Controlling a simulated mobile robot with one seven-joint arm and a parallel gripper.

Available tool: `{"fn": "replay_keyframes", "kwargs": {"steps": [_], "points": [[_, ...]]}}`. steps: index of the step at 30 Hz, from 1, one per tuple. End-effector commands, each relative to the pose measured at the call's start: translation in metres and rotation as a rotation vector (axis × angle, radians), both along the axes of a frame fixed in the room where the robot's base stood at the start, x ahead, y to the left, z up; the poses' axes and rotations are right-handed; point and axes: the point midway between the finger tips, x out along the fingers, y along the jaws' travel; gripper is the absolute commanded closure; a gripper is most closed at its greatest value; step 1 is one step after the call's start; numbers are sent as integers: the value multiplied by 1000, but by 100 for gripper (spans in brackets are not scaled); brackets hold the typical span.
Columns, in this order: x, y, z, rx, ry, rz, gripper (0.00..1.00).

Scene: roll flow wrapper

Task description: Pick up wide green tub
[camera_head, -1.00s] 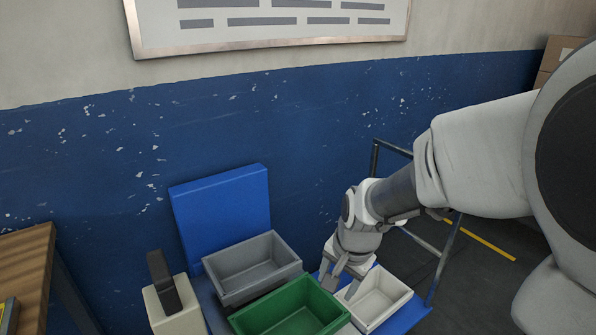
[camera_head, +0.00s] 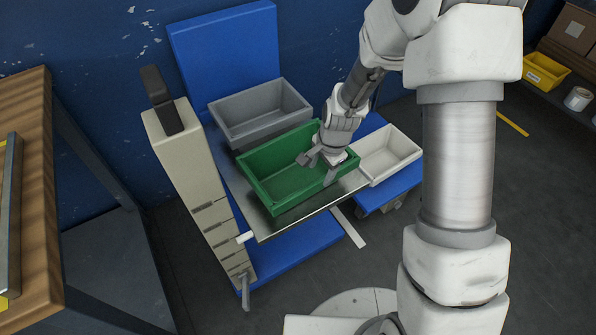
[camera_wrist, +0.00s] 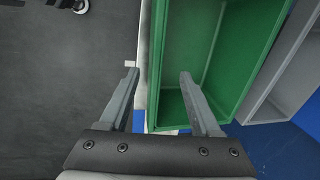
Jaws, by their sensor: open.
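The wide green tub (camera_head: 281,181) sits on a metal-topped surface in the head view, in front of a grey tub. It is open and looks empty. My gripper (camera_head: 321,172) is over the tub's right end, its fingers apart. In the wrist view the green tub (camera_wrist: 203,45) fills the upper middle. My gripper (camera_wrist: 158,85) shows two spread fingers there, one on each side of the tub's near long wall in the picture. I cannot tell how far the fingertips are above the rim.
A grey tub (camera_head: 258,113) stands behind the green one and a white tub (camera_head: 388,155) to its right. A beige post (camera_head: 190,160) with a dark handle rises at the left. A wooden table (camera_head: 28,190) is at the far left. Open floor lies in front.

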Motion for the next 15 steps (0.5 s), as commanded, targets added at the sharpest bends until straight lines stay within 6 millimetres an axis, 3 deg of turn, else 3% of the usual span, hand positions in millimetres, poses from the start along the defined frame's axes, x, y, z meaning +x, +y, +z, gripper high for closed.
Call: {"fn": "replay_keyframes", "kwargs": {"steps": [3,11,15], "points": [[2,2,-17,0,0,1,36],[4,1,-31,0,0,-1,36],[5,-3,-53,0,1,0,36]]}}
